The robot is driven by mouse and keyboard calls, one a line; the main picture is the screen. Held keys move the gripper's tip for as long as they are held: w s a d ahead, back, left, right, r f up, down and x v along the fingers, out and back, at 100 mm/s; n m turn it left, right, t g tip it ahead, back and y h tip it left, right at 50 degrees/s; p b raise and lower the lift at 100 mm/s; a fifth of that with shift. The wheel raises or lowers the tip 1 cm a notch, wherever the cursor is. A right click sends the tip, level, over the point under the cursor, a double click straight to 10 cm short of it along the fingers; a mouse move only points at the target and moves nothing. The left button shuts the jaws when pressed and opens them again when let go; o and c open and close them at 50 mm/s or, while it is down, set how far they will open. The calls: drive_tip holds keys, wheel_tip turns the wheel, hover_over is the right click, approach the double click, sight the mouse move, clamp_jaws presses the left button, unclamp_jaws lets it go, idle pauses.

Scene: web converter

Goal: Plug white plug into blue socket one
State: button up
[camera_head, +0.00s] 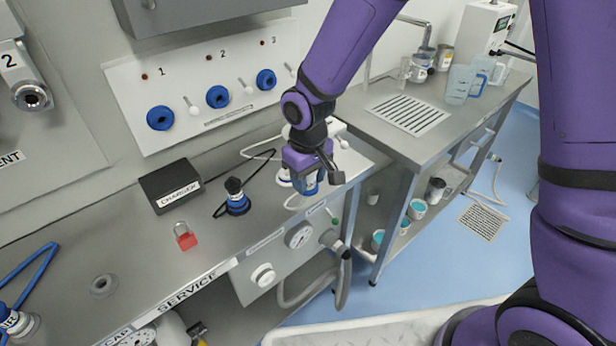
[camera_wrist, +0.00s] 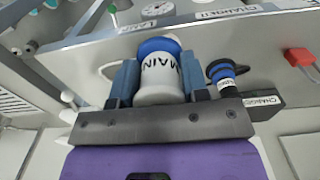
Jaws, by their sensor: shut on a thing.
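My gripper (camera_head: 306,178) is shut on a white plug with a blue end. In the wrist view the white plug (camera_wrist: 161,80) sits between both fingers and is marked MAIN. In the head view the fingers mostly hide it, and it is over the right part of the bench. Blue socket one (camera_head: 160,118) is on the white wall panel at the left, under the number 1, and looks empty. My gripper is to its right and lower, well apart from it. Socket two (camera_head: 218,97) and socket three (camera_head: 266,79) are also blue.
A black and blue plug (camera_head: 237,198) with a black cable stands on the bench (camera_head: 130,255). A black charger box (camera_head: 171,186) and a red padlock (camera_head: 185,236) are to its left. White levers (camera_head: 193,107) stick out beside the sockets. A grey cabinet (camera_head: 205,12) overhangs the panel.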

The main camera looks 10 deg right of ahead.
drive_tip(key=w+d+f+m, duration=0.2)
drive_tip(key=w+d+f, duration=0.2)
drive_tip(key=d, duration=0.4)
drive_tip(key=w+d+f+m, duration=0.2)
drive_tip(key=w+d+f, duration=0.2)
drive_tip(key=d, duration=0.4)
drive_tip(key=w+d+f+m, duration=0.2)
drive_tip(key=w+d+f, duration=0.2)
drive_tip(key=d, duration=0.4)
drive_tip(key=shift+w+d+m, duration=0.35)
drive_tip(key=shift+w+m, duration=0.05)
drive_tip(key=shift+w, duration=0.45)
